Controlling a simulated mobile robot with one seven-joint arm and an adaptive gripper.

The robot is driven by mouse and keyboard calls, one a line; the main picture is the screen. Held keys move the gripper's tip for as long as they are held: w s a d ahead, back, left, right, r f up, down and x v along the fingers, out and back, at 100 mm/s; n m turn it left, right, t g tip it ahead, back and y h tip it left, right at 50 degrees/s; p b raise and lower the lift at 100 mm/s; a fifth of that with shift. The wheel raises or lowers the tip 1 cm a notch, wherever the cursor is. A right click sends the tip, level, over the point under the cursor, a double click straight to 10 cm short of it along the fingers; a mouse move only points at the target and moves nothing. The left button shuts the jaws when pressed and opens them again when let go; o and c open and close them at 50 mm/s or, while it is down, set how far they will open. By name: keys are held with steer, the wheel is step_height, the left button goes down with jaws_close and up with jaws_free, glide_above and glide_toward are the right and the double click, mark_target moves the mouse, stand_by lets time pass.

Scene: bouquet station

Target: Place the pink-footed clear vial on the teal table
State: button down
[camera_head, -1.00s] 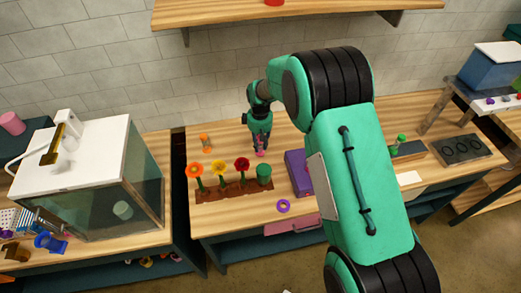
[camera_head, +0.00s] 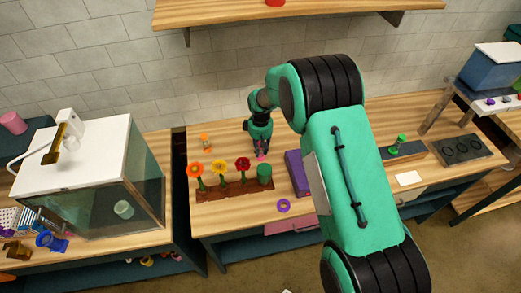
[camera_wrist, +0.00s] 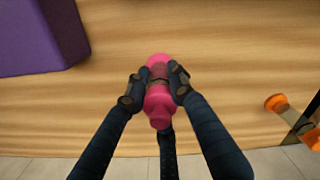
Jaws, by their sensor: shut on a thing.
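The pink-footed vial (camera_wrist: 159,85) is between the fingers of my gripper (camera_wrist: 157,88) in the wrist view. Its two pink ends show, and the fingers cover most of its middle. In the head view my gripper (camera_head: 261,146) points down over the back part of the middle wooden-topped table (camera_head: 232,222), which has dark teal sides. A bit of the vial's pink (camera_head: 262,157) shows at the fingertips. I cannot tell whether the vial touches the tabletop.
A planter (camera_head: 235,188) with several flowers stands in front of my gripper. A purple block (camera_head: 297,172) is to the right, a purple ring (camera_head: 283,206) nearer the front. An orange-ended vial (camera_head: 205,143) stands left.

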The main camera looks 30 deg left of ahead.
steer(key=shift+f, duration=0.1)
steer(key=c, duration=1.5)
jaws_free()
step_height(320, 180, up, 12)
steer(key=shift+r+b, duration=0.1)
steer(key=shift+b, duration=0.3)
